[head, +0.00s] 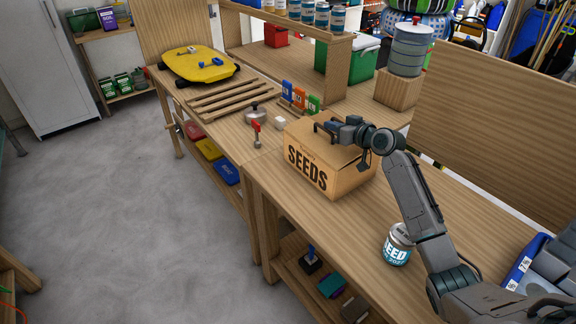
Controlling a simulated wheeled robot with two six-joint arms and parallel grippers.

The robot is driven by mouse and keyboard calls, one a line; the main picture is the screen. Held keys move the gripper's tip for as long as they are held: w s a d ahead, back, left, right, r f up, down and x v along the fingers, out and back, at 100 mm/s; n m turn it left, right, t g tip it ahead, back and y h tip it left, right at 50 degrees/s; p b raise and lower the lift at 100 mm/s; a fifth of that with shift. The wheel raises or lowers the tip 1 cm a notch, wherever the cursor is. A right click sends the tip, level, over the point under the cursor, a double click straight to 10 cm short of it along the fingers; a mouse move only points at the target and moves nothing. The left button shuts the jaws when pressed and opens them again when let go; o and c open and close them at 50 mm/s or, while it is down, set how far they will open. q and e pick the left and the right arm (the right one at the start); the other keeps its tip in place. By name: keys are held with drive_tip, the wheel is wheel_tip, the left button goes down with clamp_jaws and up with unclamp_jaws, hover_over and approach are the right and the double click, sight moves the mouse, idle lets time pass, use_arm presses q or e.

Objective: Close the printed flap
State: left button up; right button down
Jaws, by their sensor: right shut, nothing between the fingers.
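The cardboard box printed SEEDS (309,172) stands on the wooden workbench near the middle of the head view. The word is on its front face. My right gripper (322,128) is over the top of the box, shut and empty, with my right arm reaching in from the right. The gripper and wrist hide part of the box top, so I cannot tell how its flaps lie or whether the gripper touches them. My left gripper is not in view.
A SEED can (398,245) stands on the bench below my right forearm. A metal lidded pot (256,115) and a red-handled tool (256,132) are left of the box. Small coloured packets (300,97) stand behind it. A grey canister (410,50) sits on a wooden block.

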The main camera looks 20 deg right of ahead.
drive_tip(key=shift+d+f, duration=0.15)
drive_tip(key=shift+f, duration=0.15)
drive_tip(key=shift+r, duration=0.1)
idle(0.3)
